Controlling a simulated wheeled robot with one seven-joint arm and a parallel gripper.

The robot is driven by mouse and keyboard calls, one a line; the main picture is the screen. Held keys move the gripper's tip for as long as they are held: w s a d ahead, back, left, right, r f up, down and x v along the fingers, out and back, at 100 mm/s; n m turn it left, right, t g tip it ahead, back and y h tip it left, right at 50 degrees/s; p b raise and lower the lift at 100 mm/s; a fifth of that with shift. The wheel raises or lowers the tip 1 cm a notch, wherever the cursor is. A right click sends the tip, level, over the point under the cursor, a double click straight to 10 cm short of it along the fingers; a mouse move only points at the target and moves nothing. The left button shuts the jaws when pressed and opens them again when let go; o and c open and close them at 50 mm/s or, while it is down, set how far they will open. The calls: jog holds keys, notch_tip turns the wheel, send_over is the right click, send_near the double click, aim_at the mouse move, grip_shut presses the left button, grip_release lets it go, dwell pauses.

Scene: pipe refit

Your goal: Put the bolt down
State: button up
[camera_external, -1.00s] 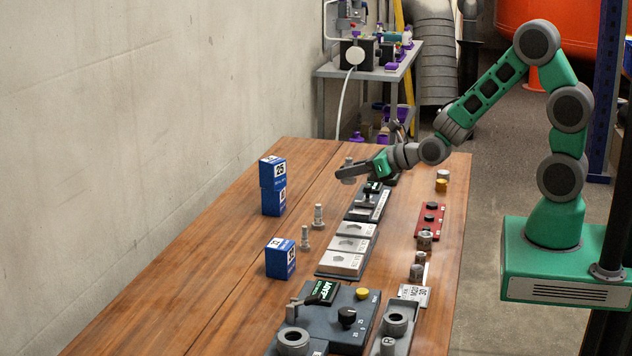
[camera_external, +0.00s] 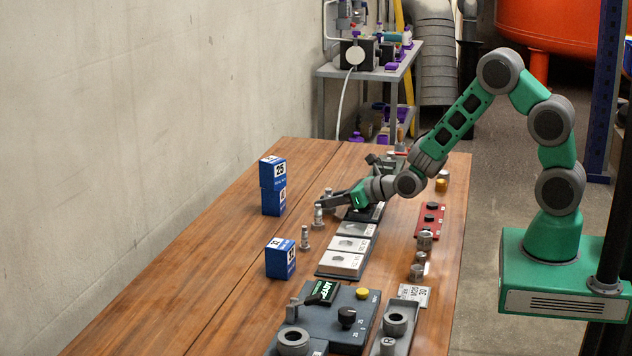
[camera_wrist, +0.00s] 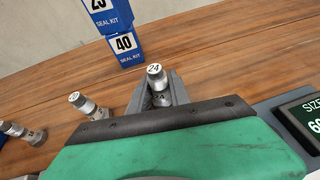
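A grey bolt marked 24 (camera_wrist: 154,76) stands upright between the two fingers of my gripper (camera_wrist: 158,90) in the wrist view. The fingers appear closed on its sides. In the external view my gripper (camera_external: 324,202) is low over the wooden table, with the bolt's top (camera_external: 328,193) showing above the fingers. The bolt's lower end is hidden, so I cannot tell whether it touches the table. Two other bolts stand upright nearby, one (camera_external: 318,216) close by and one (camera_external: 305,238) nearer the camera.
Blue seal kit boxes (camera_external: 273,199) are stacked to the left, with another blue box (camera_external: 280,259) nearer. A row of grey plates (camera_external: 346,246) lies right of the bolts. A tester with a green display (camera_external: 323,291) is in front. The table's left side (camera_external: 200,270) is clear.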

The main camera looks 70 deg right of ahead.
jog(key=o, duration=0.3)
jog(key=shift+o, duration=0.2)
